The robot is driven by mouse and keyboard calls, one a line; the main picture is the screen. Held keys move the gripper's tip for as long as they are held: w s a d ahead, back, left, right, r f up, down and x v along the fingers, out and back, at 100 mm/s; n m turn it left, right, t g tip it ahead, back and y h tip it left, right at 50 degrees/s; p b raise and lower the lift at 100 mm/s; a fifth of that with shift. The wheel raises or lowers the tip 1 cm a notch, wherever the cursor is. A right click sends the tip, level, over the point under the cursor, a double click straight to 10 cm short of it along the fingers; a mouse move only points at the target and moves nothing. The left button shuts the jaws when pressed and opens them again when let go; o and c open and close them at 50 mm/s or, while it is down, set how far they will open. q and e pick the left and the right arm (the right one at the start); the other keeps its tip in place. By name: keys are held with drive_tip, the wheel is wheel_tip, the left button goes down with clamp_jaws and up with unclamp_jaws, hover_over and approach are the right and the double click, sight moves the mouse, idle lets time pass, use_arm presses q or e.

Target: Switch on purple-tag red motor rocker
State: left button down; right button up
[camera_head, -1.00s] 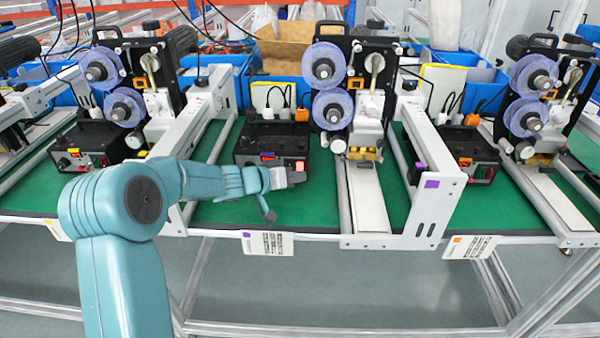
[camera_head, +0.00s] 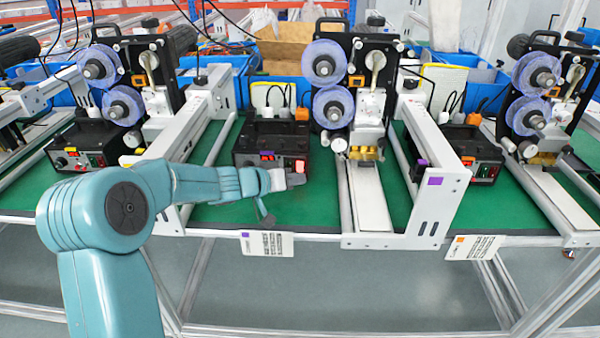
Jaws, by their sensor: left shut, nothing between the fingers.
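The purple-tag station is in the middle of the head view, with a purple-marked card (camera_head: 267,243) on the table's front edge. Its black control box (camera_head: 270,136) stands on the green mat. The red rocker (camera_head: 300,166) is at the right of the box's front face and looks bright orange-red. My left gripper (camera_head: 297,179) is shut and empty, just in front of and below the rocker. I cannot tell whether its tip touches the box. My right gripper is not in view.
White rails (camera_head: 435,185) run along both sides of the station. Similar boxes stand left (camera_head: 88,147) and right (camera_head: 470,155). The green mat in front of the box is mostly clear.

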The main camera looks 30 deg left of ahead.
use_arm(q)
drive_tip(key=shift+s+d+f+b, duration=0.1)
drive_tip(key=shift+s+d+b, duration=0.15)
drive_tip(key=shift+b, duration=0.15)
drive_tip(key=shift+s+d+r+b, duration=0.1)
drive_tip(key=shift+s+d+b, duration=0.2)
drive_tip(key=shift+s+b, duration=0.25)
drive_tip(key=shift+s+d+r+b, duration=0.1)
drive_tip(key=shift+s+d+b, duration=0.2)
drive_tip(key=shift+s+b, duration=0.25)
drive_tip(key=shift+s+d+r+b, duration=0.15)
drive_tip(key=shift+s+d+b, duration=0.25)
drive_tip(key=shift+s, duration=0.2)
drive_tip(key=shift+s+r, duration=0.15)
drive_tip(key=shift+s, duration=0.1)
